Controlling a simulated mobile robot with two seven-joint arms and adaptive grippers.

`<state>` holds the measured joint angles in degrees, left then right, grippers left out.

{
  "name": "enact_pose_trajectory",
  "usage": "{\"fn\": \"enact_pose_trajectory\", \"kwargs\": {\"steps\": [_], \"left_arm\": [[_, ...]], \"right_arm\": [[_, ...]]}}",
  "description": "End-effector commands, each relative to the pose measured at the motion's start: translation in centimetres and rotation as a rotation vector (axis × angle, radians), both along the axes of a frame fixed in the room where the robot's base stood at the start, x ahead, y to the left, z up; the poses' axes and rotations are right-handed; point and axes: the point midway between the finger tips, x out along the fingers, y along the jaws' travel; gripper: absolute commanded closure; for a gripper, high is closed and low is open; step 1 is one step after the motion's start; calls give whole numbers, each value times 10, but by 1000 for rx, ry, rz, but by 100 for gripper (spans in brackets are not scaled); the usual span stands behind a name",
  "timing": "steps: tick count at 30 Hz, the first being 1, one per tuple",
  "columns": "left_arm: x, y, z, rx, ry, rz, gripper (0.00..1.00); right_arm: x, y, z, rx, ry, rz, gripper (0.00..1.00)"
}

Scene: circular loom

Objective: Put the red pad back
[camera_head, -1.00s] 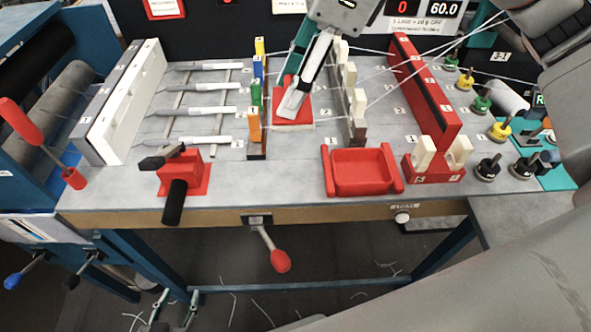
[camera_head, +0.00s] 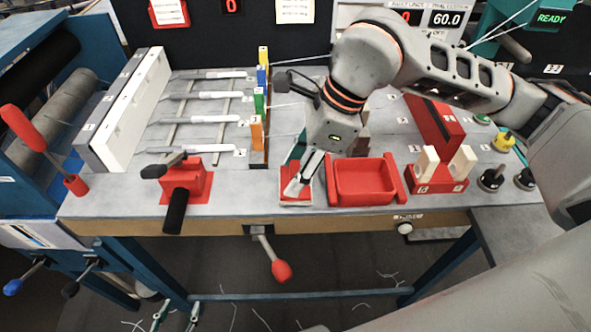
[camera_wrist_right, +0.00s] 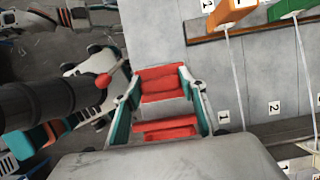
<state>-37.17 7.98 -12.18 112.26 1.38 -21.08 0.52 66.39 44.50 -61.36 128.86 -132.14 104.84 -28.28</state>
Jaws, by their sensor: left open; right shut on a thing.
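The red pad (camera_head: 307,194) has a pale lower edge and is at the front of the table, just left of the red tray. My right gripper (camera_head: 304,181) comes down over it from above and is shut on it, hiding part of its top. In the right wrist view the pad (camera_wrist_right: 165,84) shows as red areas with a grey band between them, between the two fingers of my right gripper (camera_wrist_right: 160,108). I cannot tell whether the pad touches the tabletop.
The red tray (camera_head: 363,197) is close on the pad's right. A red clamp with a black handle (camera_head: 186,186) stands to the left. Coloured blocks (camera_head: 258,103) stand in a row behind. Table surface between clamp and pad is clear.

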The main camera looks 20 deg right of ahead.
Motion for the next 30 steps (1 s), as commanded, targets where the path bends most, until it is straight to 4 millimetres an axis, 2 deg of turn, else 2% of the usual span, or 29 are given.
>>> {"fn": "enact_pose_trajectory", "kwargs": {"steps": [2,13,14,15,16,26,30], "left_arm": [[0,0,1,-1,-2,0,58],[1,0,-2,-2,-3,0,58],[1,0,-1,-2,-3,0,58],[1,0,-1,0,-3,0,58],[1,0,-1,-1,-3,0,58],[0,0,-1,-1,-2,0,58],[0,0,0,0,0,0,58]], "right_arm": [[0,0,-7,1,0,0,76],[0,0,-11,1,-2,1,76],[0,0,-10,0,-1,1,54],[0,0,-10,0,-1,1,43],[0,0,-10,0,-1,1,42],[0,0,-9,1,-2,1,42],[0,-3,0,0,-3,0,42]]}}
